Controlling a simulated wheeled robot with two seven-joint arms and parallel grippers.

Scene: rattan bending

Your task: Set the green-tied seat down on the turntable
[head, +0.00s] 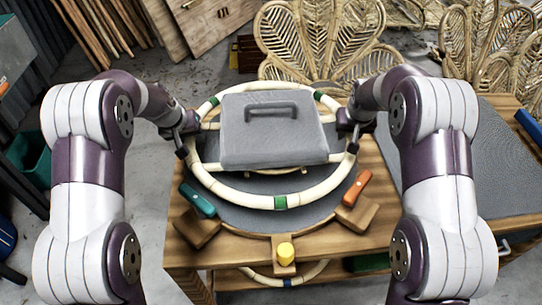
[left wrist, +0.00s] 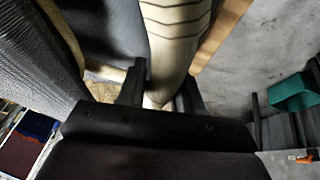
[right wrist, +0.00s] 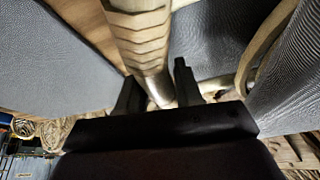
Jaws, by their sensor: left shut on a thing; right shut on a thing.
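The green-tied seat is a pale rattan ring (head: 240,197) with green ties, one at its front (head: 280,202). It is over the dark round turntable (head: 265,220); I cannot tell whether it touches. A grey block with a handle (head: 270,145) sits within the ring and hides its middle. My left gripper (head: 187,142) is shut on the seat's left side; the left wrist view shows a wrapped pale pole (left wrist: 172,40) between its fingers. My right gripper (head: 350,140) is shut on the right side, with a similar wrapped pole (right wrist: 140,40) in the right wrist view.
Wooden blocks with a teal handle (head: 197,200) and an orange handle (head: 357,187) flank the turntable's front. A yellow knob (head: 285,252) stands at front centre. Another ring with a blue tie (head: 290,281) is below the table. Woven rattan backs (head: 320,45) stand behind.

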